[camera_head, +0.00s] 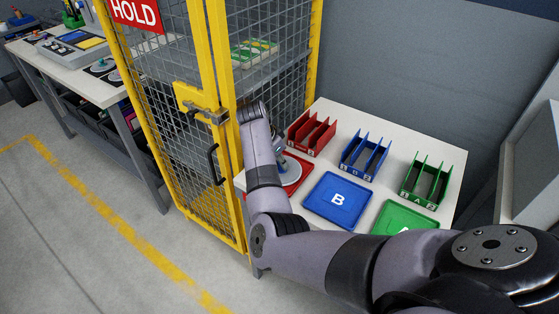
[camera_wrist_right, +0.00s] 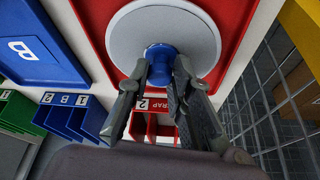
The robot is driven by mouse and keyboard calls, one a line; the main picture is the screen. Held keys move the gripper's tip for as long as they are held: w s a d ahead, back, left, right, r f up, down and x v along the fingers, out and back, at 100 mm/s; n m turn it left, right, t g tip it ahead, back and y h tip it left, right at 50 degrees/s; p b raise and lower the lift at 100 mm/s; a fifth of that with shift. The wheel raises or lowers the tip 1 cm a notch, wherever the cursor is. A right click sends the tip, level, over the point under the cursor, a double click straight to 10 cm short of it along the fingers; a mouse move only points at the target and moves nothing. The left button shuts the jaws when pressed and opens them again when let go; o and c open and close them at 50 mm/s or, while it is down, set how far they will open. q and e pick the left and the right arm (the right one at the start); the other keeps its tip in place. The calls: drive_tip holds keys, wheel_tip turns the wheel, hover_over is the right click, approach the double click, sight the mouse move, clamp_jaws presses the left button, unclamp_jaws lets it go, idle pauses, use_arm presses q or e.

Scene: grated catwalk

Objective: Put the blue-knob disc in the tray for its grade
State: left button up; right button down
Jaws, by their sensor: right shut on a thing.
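The pale grey disc (camera_wrist_right: 165,45) with its blue knob (camera_wrist_right: 161,62) is over the red tray (camera_wrist_right: 235,15) in the right wrist view. My right gripper (camera_wrist_right: 161,80) has its fingers closed on the blue knob. In the head view the disc (camera_head: 281,177) shows partly behind my right arm, within the outline of the red tray (camera_head: 303,181). I cannot tell whether it touches the tray floor. The blue tray marked B (camera_head: 325,211) and the green tray marked A (camera_head: 397,214) lie to the right, empty where visible. My left gripper is not in view.
Red (camera_head: 316,133), blue (camera_head: 364,155) and green (camera_head: 427,180) slotted racks stand behind the trays. A yellow-framed mesh cage (camera_head: 218,60) marked HOLD stands close to the left of the red tray. A workbench (camera_head: 75,81) with more discs is at far left.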

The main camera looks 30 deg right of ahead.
drive_tip(key=c, duration=1.3)
unclamp_jaws()
drive_tip(key=shift+c, duration=0.2)
drive_tip(key=o, duration=0.4)
drive_tip(key=shift+r, duration=0.1)
wheel_tip(320, 180, up, 8)
drive_tip(key=p, duration=0.8)
